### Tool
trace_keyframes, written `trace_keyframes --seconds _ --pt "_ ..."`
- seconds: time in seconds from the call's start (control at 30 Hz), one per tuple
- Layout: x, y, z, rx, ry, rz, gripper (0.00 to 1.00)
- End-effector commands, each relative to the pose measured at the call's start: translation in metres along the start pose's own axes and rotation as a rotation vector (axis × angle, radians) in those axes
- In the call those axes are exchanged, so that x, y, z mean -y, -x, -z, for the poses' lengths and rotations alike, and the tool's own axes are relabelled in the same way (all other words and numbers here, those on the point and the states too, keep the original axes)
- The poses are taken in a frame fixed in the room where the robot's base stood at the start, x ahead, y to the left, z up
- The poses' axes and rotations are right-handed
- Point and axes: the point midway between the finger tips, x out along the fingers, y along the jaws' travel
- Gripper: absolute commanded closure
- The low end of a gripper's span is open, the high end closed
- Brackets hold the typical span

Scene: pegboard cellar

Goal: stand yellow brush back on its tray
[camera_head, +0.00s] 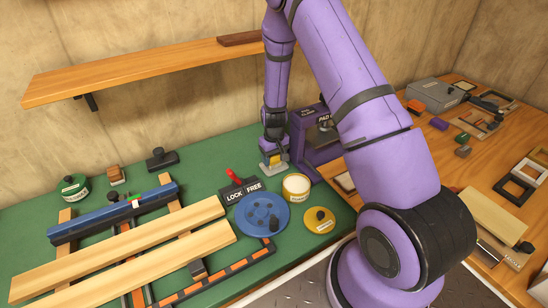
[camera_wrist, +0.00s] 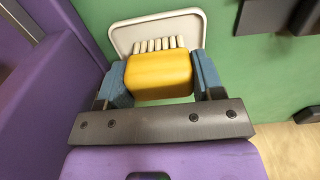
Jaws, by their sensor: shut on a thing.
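The yellow brush (camera_wrist: 158,75) is between the blue-grey fingers of my gripper (camera_wrist: 158,82), which is shut on it. Its pale bristles (camera_wrist: 156,44) show beyond the yellow body in the wrist view. The off-white tray (camera_wrist: 126,35) with a raised rim lies behind and below the brush. In the head view my gripper (camera_head: 274,158) points down at the green bench, with the brush (camera_head: 274,160) small below it. The pale tray (camera_head: 265,168) shows right under the brush. I cannot tell whether bristles and tray touch.
A purple machine (camera_head: 318,145) stands close to the right of my gripper. In front are a red-handled LOCK/FREE lever (camera_head: 232,175), a cream-topped tub (camera_head: 296,186), a blue disc (camera_head: 262,214) and a yellow lidded tin (camera_head: 319,219). A wooden shelf (camera_head: 140,72) hangs on the wall.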

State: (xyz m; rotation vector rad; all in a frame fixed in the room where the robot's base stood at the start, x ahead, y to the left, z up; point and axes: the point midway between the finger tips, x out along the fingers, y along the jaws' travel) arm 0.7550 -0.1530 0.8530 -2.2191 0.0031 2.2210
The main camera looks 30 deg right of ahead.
Motion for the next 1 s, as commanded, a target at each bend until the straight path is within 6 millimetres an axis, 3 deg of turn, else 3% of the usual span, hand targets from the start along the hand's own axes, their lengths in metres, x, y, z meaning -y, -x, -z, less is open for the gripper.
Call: trace_keyframes --seconds 0.27,0.3,0.4,0.77,1.0 --pt "0.0 -0.003 0.0 0.0 0.0 0.0 0.69" --pt "0.0 -0.002 0.0 0.0 -0.001 0.0 0.3" --pt "0.0 -0.002 0.0 0.0 -0.001 0.0 0.14" --pt "0.0 0.005 0.001 -0.003 0.0 -0.001 0.14" --pt "0.0 0.042 0.001 -0.005 0.0 -0.001 0.14"
